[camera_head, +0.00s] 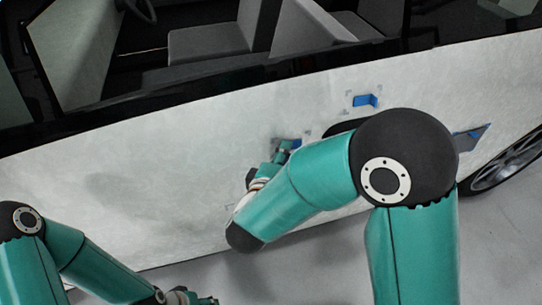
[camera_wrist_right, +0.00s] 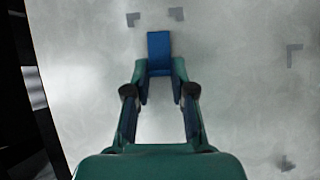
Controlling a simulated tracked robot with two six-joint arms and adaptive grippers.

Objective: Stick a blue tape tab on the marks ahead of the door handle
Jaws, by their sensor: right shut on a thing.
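My right gripper (camera_head: 284,150) is at the white door panel (camera_head: 190,150), left of the dark door handle (camera_head: 343,127). In the right wrist view its fingertips (camera_wrist_right: 159,68) are closed around a blue tape tab (camera_wrist_right: 158,45), which sticks out ahead of them. Grey corner marks (camera_wrist_right: 133,19) show just beyond the tab on the panel. I cannot tell if the tab touches the panel. Another blue tab (camera_head: 365,101) is on the panel above the handle, between grey marks. My left gripper (camera_head: 190,297) is low at the bottom edge, small and partly cut off.
More grey corner marks (camera_wrist_right: 294,55) lie to the right in the wrist view. A dark grey and blue piece (camera_head: 472,136) shows behind my right arm, near the wheel (camera_head: 508,163). The window opening (camera_head: 200,60) is above the panel. The grey floor (camera_head: 330,270) is clear below.

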